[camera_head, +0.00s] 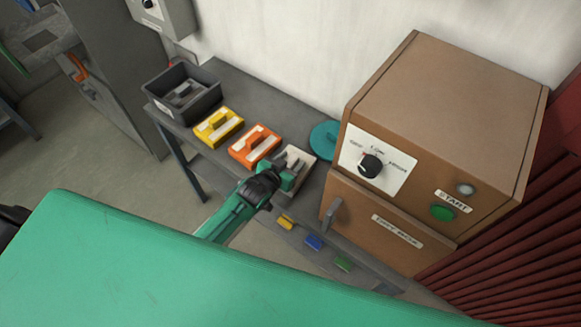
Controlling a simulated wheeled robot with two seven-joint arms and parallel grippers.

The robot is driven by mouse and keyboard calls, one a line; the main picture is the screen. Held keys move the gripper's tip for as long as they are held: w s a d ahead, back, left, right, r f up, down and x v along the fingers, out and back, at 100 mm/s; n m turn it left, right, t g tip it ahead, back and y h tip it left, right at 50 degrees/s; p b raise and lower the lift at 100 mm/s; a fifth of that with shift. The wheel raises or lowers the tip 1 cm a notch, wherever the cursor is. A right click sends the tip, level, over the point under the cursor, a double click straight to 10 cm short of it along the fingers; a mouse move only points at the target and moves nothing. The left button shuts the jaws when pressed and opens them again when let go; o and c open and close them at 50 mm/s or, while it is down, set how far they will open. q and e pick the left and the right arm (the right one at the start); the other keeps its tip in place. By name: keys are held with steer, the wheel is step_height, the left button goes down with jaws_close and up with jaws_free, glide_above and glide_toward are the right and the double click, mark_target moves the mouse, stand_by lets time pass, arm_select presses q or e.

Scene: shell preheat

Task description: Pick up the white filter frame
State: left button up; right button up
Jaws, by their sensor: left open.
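The white filter frame (306,159) lies on the grey bench, to the right of the orange frame. It looks like a pale flat plate with a grey raised part on top. My left gripper (291,172) is open at the near side of the white frame, very close to it. The gripper hides part of the frame, and I cannot tell whether they touch. My right gripper is not in view.
An orange frame (248,153) and a yellow frame (212,133) lie left of the white one. A black bin (203,107) stands at the bench's left end. A teal disc (324,140) and a brown oven (450,110) are to the right.

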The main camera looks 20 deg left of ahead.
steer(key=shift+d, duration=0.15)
arm_select(q)
steer(key=shift+c, duration=1.1)
jaws_close()
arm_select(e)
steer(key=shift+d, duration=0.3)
arm_select(q)
steer(key=shift+r, duration=0.15)
